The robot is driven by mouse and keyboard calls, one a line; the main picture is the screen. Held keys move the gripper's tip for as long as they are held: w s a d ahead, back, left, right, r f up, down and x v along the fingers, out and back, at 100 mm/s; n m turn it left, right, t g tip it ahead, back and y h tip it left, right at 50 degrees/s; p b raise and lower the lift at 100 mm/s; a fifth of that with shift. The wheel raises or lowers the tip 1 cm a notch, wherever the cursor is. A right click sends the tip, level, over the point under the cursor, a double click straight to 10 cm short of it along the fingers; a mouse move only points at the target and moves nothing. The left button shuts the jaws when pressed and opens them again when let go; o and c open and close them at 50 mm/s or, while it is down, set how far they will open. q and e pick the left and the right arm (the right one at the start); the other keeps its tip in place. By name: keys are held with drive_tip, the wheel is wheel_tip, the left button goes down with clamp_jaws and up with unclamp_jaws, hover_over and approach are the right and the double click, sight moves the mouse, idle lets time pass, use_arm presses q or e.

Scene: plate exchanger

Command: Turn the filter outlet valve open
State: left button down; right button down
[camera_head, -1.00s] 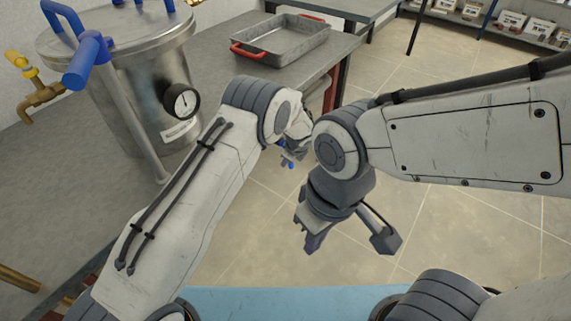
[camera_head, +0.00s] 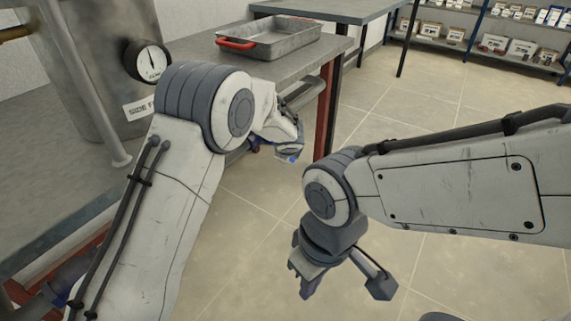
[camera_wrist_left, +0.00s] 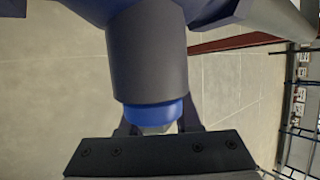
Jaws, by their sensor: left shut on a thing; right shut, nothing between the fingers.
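The steel filter vessel (camera_head: 90,60) stands on the bench at the left in the head view. It carries a round dial gauge (camera_head: 148,60) and a partly hidden label (camera_head: 140,108). My left gripper (camera_head: 289,152) is beyond my forearm, low by the bench's right end, small and partly hidden. In the left wrist view it is shut on a dark grey cylindrical piece with a blue end (camera_wrist_left: 155,113). I cannot tell whether this is the filter outlet valve's handle. My right gripper (camera_head: 302,284) is shut and empty, pointing down over the floor, apart from everything.
A grey metal tray with red handles (camera_head: 285,38) sits on the bench (camera_head: 215,70). A red leg (camera_head: 325,112) stands under the bench's right end, near my left gripper. A shelf with boxes (camera_head: 480,40) is at the back right. The tiled floor (camera_head: 420,100) is clear.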

use_arm(q)
drive_tip(key=shift+s+d+f, duration=0.15)
drive_tip(key=shift+d, duration=0.1)
drive_tip(key=c, duration=0.6)
unclamp_jaws()
drive_tip(key=shift+a, duration=0.15)
drive_tip(key=shift+p+v, duration=1.15)
drive_tip(key=shift+v, duration=4.15)
